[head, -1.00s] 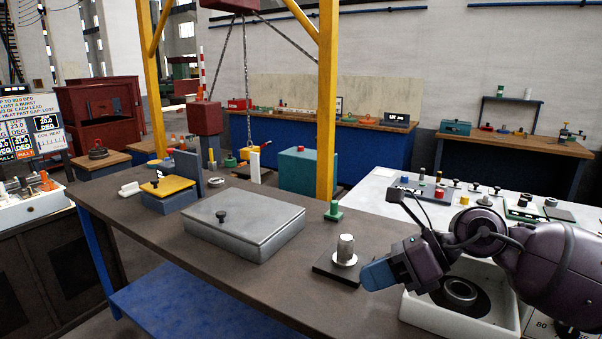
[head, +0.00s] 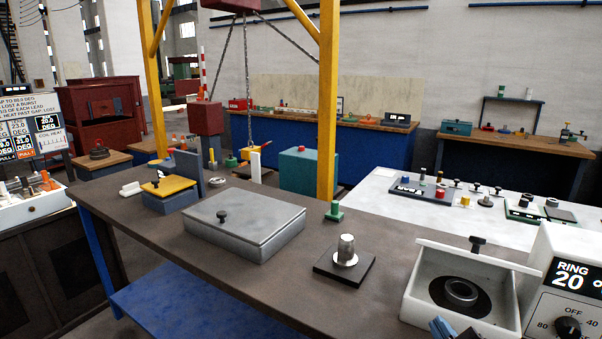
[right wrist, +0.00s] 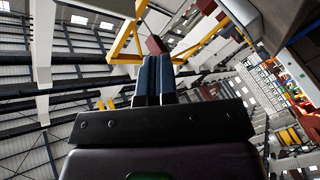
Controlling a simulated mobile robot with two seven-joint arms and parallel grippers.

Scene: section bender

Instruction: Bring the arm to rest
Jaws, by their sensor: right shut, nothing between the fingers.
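My right gripper (head: 442,328) shows only as blue fingertips at the bottom edge of the head view, in front of the white box. In the right wrist view its two blue fingers (right wrist: 155,78) are together, shut and empty, pointing up toward the roof and a yellow frame. The rest of the right arm is out of the head view. My left gripper is not in view.
A white open box (head: 420,312) holds a metal ring (head: 461,292), beside a heater unit (head: 566,290) reading RING 20. A metal peg on a black plate (head: 325,263) and a lidded grey box (head: 262,240) stand on the brown bench (head: 130,215).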

